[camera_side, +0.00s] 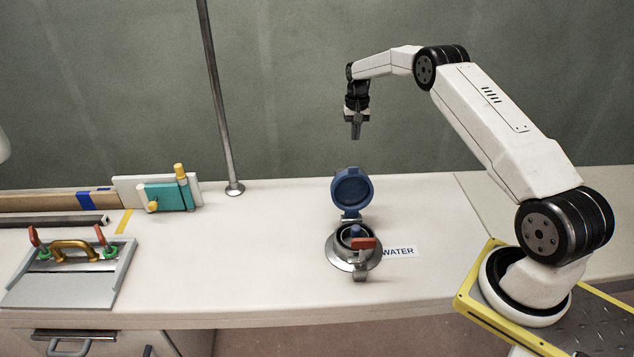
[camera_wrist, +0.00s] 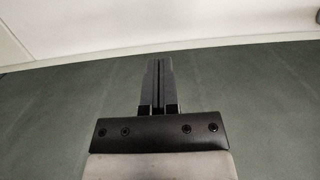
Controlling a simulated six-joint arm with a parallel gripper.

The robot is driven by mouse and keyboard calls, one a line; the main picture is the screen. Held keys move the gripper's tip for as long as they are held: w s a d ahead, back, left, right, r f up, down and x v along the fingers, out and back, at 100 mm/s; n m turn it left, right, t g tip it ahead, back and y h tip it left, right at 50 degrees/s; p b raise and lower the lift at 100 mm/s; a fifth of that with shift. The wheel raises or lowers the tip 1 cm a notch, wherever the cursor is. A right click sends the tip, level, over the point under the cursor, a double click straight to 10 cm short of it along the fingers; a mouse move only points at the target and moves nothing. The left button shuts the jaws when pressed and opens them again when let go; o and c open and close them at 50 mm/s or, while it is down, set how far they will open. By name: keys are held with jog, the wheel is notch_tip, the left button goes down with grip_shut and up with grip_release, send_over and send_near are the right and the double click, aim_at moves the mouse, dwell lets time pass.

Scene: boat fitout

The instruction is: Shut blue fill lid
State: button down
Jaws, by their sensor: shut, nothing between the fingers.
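The blue fill lid (camera_side: 352,188) stands open, tilted up on its hinge at the back of the round metal fill fitting (camera_side: 340,256). Inside the fitting's opening is a dark blue part, and a red-orange handle (camera_side: 363,243) lies at its front right. My gripper (camera_side: 356,131) hangs pointing down above the lid, well clear of it, in the side view. Its fingers are together and empty. In the wrist view my gripper (camera_wrist: 158,66) also shows its fingers closed side by side, with neither the lid nor the fitting in sight.
A WATER label (camera_side: 399,252) lies right of the fitting. A metal pole (camera_side: 222,110) rises from the counter at left. A teal block assembly (camera_side: 167,196) and a grey hatch panel (camera_side: 70,270) with red and brass handles are further left. The counter around the fitting is clear.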

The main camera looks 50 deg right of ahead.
aim_at(350, 183)
jog(key=s+a+f, duration=0.3)
jog(key=f, duration=0.4)
jog(key=shift+a+f, duration=0.15)
jog(key=shift+f, duration=0.15)
dwell(0.7)
jog(key=shift+s, duration=0.1)
jog(key=shift+s+a+r+t+h, duration=0.25)
jog(key=shift+r+t+h, duration=0.15)
jog(key=shift+t+h, duration=0.1)
jog(key=shift+s+a+r+t+h, duration=0.25)
jog(key=shift+r+t+h, duration=0.15)
jog(key=shift+t+h, duration=0.1)
dwell(1.4)
